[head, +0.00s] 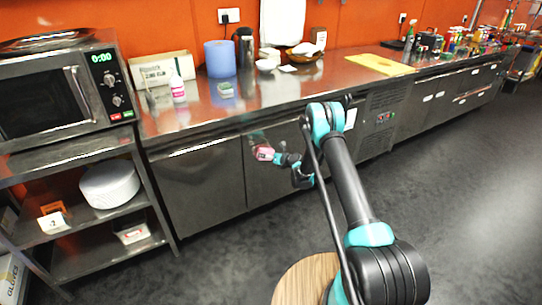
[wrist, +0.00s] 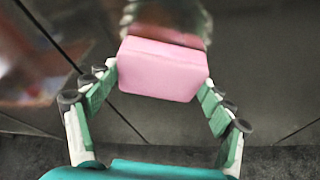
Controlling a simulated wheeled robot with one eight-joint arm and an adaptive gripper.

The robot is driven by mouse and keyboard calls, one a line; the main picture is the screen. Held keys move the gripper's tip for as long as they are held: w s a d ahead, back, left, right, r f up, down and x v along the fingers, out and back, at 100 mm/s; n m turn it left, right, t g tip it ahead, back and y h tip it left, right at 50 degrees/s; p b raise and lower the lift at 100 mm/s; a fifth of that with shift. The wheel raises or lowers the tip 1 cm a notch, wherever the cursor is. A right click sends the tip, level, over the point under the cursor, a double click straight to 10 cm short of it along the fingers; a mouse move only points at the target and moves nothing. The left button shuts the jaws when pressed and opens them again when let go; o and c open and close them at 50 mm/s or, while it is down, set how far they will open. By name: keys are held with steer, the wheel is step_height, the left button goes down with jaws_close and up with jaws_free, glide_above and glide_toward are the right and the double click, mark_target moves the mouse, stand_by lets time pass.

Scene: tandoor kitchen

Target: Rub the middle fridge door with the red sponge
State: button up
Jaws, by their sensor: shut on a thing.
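My gripper (head: 277,157) is shut on the red sponge (head: 264,153), which looks pink in the wrist view (wrist: 163,69). The sponge is held between the two fingertips, with its far side toward the shiny steel front. It is at the middle fridge door (head: 262,185) of the steel counter, in the door's upper part. A blurred reflection of the sponge shows on the steel just beyond it. I cannot tell whether the sponge touches the door. My arm hides part of the door front to the right.
The steel countertop (head: 262,92) overhangs the doors. A microwave (head: 60,90) on a shelf rack is at left. A round wooden top (head: 300,283) is in front. The dark floor at right is clear.

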mark_target(265, 151)
steer(key=shift+s+a, duration=0.4)
steer(key=shift+a, duration=0.3)
steer(key=shift+s+a, duration=0.45)
steer(key=shift+a, duration=0.25)
steer(key=shift+s+a, duration=0.4)
steer(key=shift+a, duration=0.3)
steer(key=shift+r, duration=1.4)
steer(key=shift+w+d, duration=0.7)
steer(key=shift+d, duration=0.35)
steer(key=shift+w+d, duration=0.7)
steer(key=shift+d, duration=0.35)
steer(key=shift+w+d, duration=0.7)
steer(key=shift+d, duration=0.35)
steer(key=shift+s, duration=0.1)
steer(key=shift+s+a, duration=0.55)
steer(key=shift+a, duration=0.2)
steer(key=shift+s+a, duration=0.55)
steer(key=shift+a, duration=0.2)
steer(key=shift+s+a, duration=0.45)
steer(key=shift+a, duration=0.35)
steer(key=shift+s+a, duration=0.45)
steer(key=shift+a, duration=0.3)
